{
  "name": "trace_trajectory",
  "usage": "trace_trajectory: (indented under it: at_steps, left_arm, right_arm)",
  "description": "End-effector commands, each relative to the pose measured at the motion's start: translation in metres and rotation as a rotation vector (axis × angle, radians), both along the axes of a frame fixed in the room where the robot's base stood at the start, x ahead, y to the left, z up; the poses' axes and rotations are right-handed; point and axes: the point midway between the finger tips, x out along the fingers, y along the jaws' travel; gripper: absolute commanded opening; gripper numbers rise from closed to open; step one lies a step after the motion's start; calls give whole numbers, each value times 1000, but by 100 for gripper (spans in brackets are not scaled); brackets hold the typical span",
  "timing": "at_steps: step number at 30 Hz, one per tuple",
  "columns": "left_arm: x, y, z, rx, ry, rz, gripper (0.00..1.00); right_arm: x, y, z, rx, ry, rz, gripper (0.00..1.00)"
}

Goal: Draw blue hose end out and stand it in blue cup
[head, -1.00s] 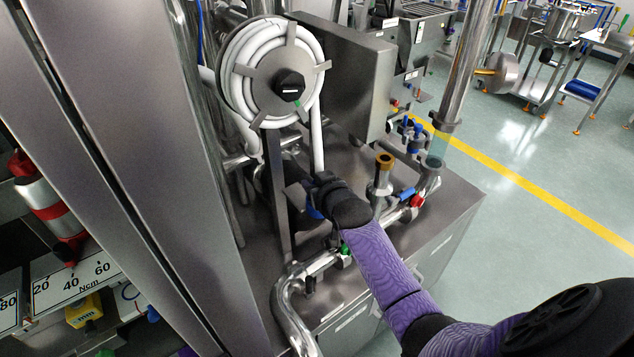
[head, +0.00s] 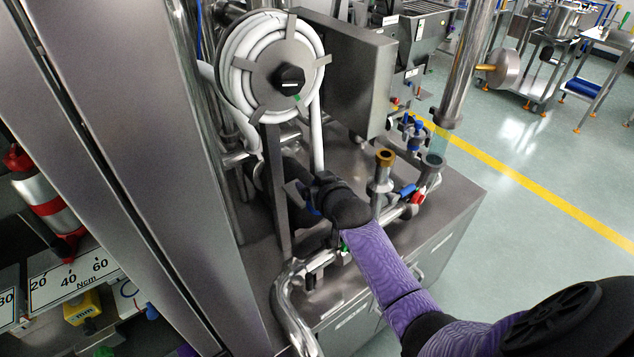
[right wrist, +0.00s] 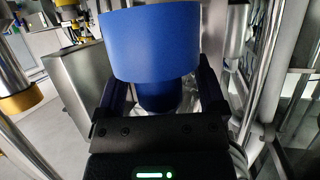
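The white hose (head: 317,140) hangs straight down from the reel (head: 280,75) to my right gripper (head: 318,190), which is low over the steel bench. In the right wrist view a wide blue cylinder (right wrist: 165,45) with a narrower blue neck sits between the two fingers of this gripper (right wrist: 160,90); it looks like the blue hose end, held at the fingertips. In the head view only small bits of blue show beside the gripper. I cannot make out the blue cup for sure. My left gripper is not in view.
A steel post (head: 278,190) stands just left of the gripper. To its right are a short pipe with a brown rim (head: 385,157), valves with blue and red handles (head: 416,196), and a tall steel pipe (head: 470,60). Bare bench top (head: 455,195) shows at the right.

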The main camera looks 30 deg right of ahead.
Motion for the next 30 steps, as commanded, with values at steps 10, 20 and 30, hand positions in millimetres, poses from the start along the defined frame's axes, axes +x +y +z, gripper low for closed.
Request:
trace_trajectory:
  at_steps: [10,20,30]
  left_arm:
    - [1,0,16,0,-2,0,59]
    - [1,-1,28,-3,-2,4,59]
    - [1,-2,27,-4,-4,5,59]
  right_arm:
    - [-33,6,16,1,1,1,89]
    - [-88,16,38,1,1,0,89]
    - [-90,17,38,0,0,0,89]
